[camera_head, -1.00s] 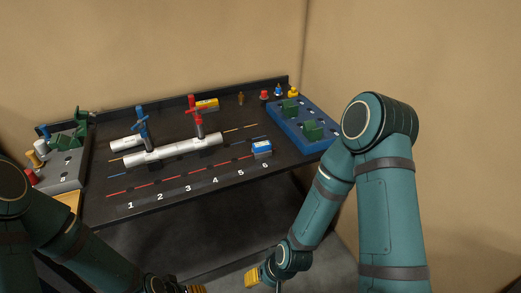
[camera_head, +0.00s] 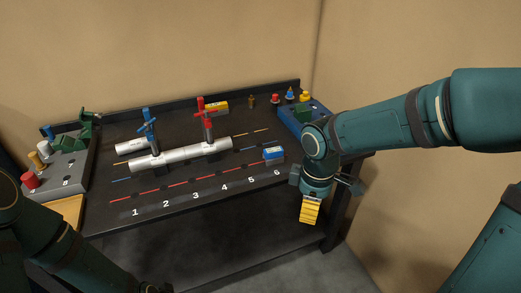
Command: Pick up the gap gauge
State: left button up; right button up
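No part is clearly readable as the gap gauge. A small blue block with a white label (camera_head: 273,154) sits on the bench near number 6, and a yellow labelled block (camera_head: 216,108) lies at the back; I cannot tell if either is the gauge.
White pipes (camera_head: 180,157) lie on the black bench (camera_head: 120,222), with a blue-handled valve (camera_head: 148,127) and a red-handled valve (camera_head: 207,119) standing up. A grey rack (camera_head: 72,167) is at left. A blue rack (camera_head: 290,116) at right is partly behind my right arm.

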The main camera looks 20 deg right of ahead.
aim_at(272, 155)
jog(key=i+l+u, duration=0.65)
jog(key=l+u, duration=0.3)
jog(key=l, duration=0.3)
jog(key=k+l+u, duration=0.1)
jog(key=l+u, duration=0.15)
jog(key=l, duration=0.35)
